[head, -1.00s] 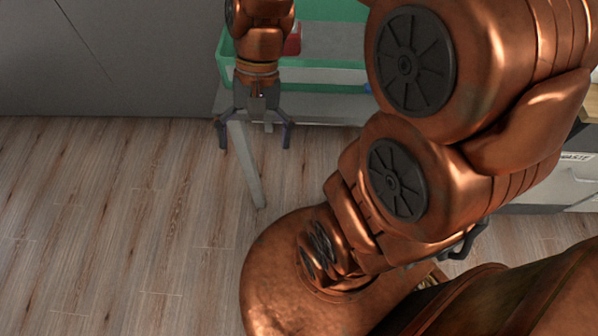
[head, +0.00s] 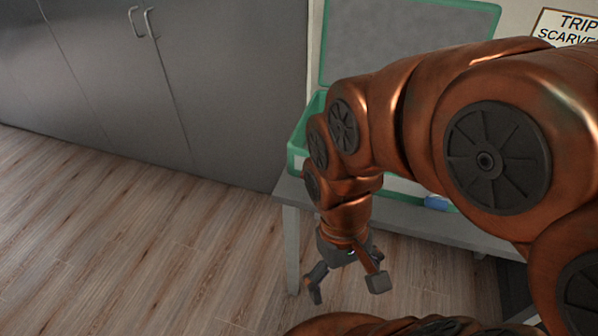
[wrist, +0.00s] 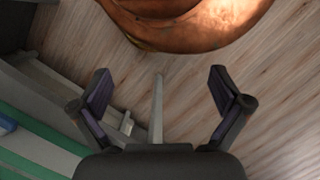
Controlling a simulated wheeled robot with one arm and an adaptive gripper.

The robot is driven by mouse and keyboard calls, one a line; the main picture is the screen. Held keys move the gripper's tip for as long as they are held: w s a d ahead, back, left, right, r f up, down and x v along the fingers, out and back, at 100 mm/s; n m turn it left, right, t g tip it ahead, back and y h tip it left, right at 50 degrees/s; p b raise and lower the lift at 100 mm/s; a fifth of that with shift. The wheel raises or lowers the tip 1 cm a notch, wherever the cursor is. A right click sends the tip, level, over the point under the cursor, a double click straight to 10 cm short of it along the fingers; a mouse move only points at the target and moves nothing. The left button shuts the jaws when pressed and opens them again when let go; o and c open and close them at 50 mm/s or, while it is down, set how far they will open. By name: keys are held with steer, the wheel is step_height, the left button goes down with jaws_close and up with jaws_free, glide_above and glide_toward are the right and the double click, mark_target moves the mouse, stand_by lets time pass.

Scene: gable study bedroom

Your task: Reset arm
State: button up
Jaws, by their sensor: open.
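My gripper (head: 346,285) hangs at the end of my bent copper arm, pointing down in front of the grey table (head: 292,192). In the wrist view my gripper (wrist: 160,76) has its two dark fingers spread wide apart, with nothing held between them. A pale table leg and the wood floor show beyond the gap. My arm hides much of the table top and the green-rimmed box on it.
The green-rimmed box (head: 297,145) stands on the table, a green-framed grey panel (head: 410,40) upright behind it. A blue item (head: 437,202) lies near the table's front edge. Grey cabinets (head: 110,80) line the left wall. The wood floor (head: 130,240) at left is clear.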

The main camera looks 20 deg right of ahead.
step_height(320, 180, up, 18)
steer(key=t+p, duration=0.1)
steer(key=p, duration=1.5)
steer(key=shift+w, duration=0.45)
